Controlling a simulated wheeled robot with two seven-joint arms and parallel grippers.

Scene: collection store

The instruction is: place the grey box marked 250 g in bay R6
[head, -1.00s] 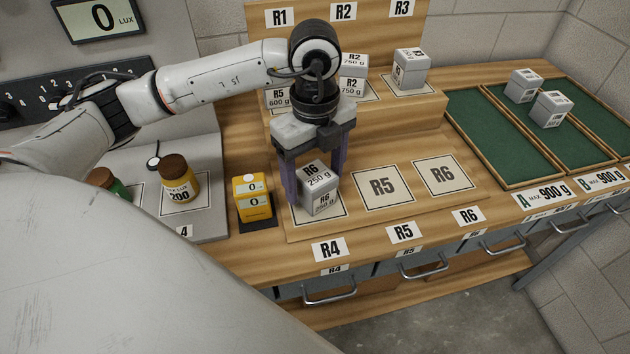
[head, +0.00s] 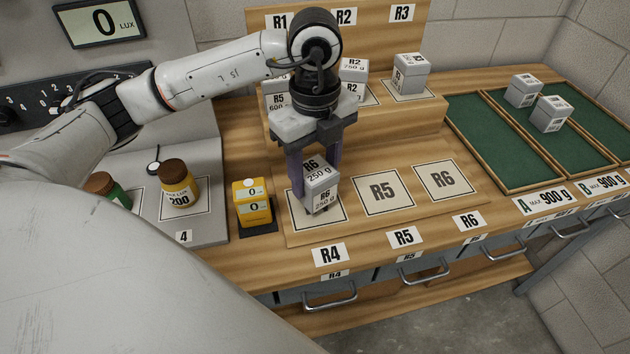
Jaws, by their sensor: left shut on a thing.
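The grey box marked R6 250 g (head: 321,191) is at bay R4 (head: 303,212), on the left of the front row. My left gripper (head: 318,185) points down and is shut on this box, with its fingers at the box's sides. I cannot tell whether the box touches the bay or hangs just above it. Bay R6 (head: 444,179) is an empty marked square at the right end of the front row. Bay R5 (head: 383,191) lies between them and is empty. My right gripper is not in view.
On the raised back step stand grey boxes, among them one marked R2 (head: 354,70) and one in bay R3 (head: 410,75). A yellow display unit (head: 252,203) stands left of bay R4. Green trays (head: 497,150) at the right hold two grey boxes.

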